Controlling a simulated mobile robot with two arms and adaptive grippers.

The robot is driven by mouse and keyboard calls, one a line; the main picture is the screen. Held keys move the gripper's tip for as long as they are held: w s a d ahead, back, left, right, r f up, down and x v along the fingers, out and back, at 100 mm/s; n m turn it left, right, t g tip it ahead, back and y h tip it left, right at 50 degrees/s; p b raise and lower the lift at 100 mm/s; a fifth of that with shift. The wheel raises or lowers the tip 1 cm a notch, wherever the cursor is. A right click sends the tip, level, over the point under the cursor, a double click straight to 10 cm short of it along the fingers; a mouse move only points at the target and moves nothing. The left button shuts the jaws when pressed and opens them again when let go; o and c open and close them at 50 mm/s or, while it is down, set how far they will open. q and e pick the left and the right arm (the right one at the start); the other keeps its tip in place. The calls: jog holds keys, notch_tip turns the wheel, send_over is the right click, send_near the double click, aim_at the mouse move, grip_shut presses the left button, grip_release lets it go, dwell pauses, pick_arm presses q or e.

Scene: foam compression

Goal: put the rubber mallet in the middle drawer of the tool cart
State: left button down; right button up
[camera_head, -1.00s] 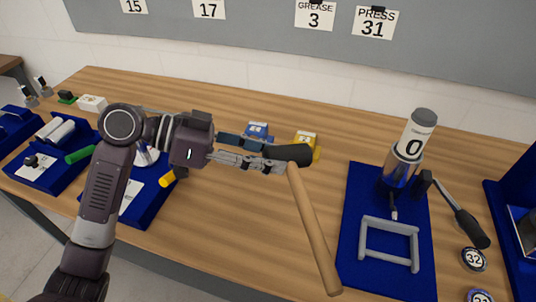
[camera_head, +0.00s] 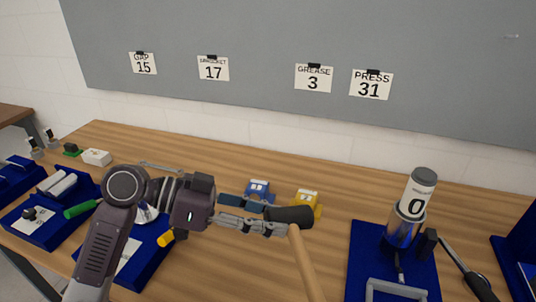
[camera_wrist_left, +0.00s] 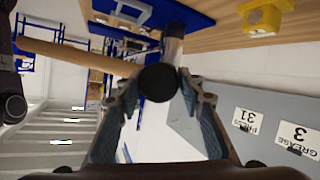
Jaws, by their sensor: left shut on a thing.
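The rubber mallet has a black head (camera_head: 290,215) and a wooden handle (camera_head: 304,262). My left gripper (camera_head: 262,218) is shut on the mallet's head and holds it above the workbench, the handle hanging down and running out of the bottom of the head view. In the left wrist view the round black head (camera_wrist_left: 158,82) sits between the two fingers, and the handle (camera_wrist_left: 75,54) runs off to the left. My right gripper is not in view. The tool cart and its middle drawer do not show clearly in any view.
The wooden workbench (camera_head: 215,268) carries blue trays, one (camera_head: 365,250) with a grease cylinder (camera_head: 417,192) and a grey frame. A blue block (camera_head: 259,188) and a yellow block (camera_head: 306,201) lie behind the mallet. A grey board (camera_head: 300,40) with number cards is behind the bench.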

pick_arm(q)
jog(key=s+a+f+n+t+y, duration=0.1)
jog(key=s+a+f+n+t, duration=0.1)
jog(key=a, duration=0.7)
jog(key=s+a+f+n+t+y, duration=0.1)
jog(key=s+a+f+n+t, duration=0.2)
jog(key=a, duration=0.7)
jog(key=shift+s+a+f+n+t+y, duration=0.25)
jog(key=shift+s+f+n+t+y, duration=0.1)
jog(key=shift+f+n+t, duration=0.6)
jog(key=shift+r+m, duration=0.1)
jog(key=shift+m, duration=0.15)
